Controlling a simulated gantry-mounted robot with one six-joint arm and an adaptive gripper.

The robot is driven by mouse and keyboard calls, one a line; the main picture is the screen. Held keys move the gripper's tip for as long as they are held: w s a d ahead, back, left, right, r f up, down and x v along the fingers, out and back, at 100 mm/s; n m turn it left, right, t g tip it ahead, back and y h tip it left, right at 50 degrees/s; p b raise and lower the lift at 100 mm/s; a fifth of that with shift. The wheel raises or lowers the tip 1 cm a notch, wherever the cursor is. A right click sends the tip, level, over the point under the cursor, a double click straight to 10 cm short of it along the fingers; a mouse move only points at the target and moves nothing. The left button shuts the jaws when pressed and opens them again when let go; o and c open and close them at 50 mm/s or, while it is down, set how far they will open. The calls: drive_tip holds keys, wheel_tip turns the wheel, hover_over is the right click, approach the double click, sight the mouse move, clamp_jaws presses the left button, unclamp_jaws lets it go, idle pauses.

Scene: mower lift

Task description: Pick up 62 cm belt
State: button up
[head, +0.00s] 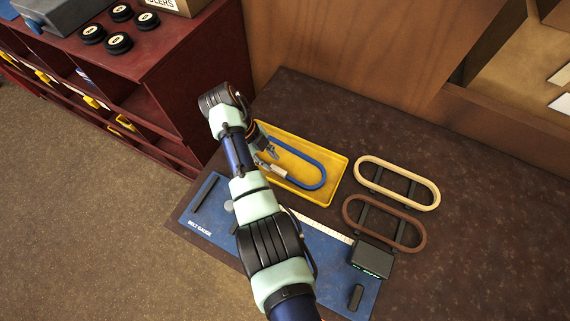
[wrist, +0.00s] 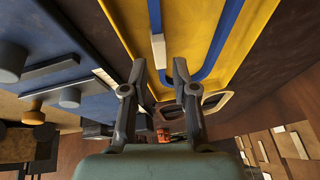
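A blue loop belt (head: 315,160) with a pale tag (head: 279,173) lies in a yellow tray (head: 337,171). A cream belt (head: 398,165) and a brown belt (head: 347,208) rest on dark supports to the right. I cannot read any belt's length. My gripper (head: 271,160) is over the tray's left part, and my arm hides some of the tray and blue belt. In the wrist view my gripper (wrist: 158,72) is open and empty, with the tag (wrist: 158,50) and blue belt (wrist: 225,38) beyond its fingertips.
A blue mat marked belt gauge (head: 215,236) lies at front, with a post, bars and a small black display box (head: 372,257). A red cabinet (head: 190,70) with black wheels (head: 118,43) on top stands at the left. A wooden box (head: 490,115) stands at the back right.

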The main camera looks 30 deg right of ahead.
sight(277, 169)
drive_tip(key=x, duration=0.5)
drive_tip(key=shift+s+b, duration=0.2)
drive_tip(key=shift+b, duration=0.2)
clamp_jaws()
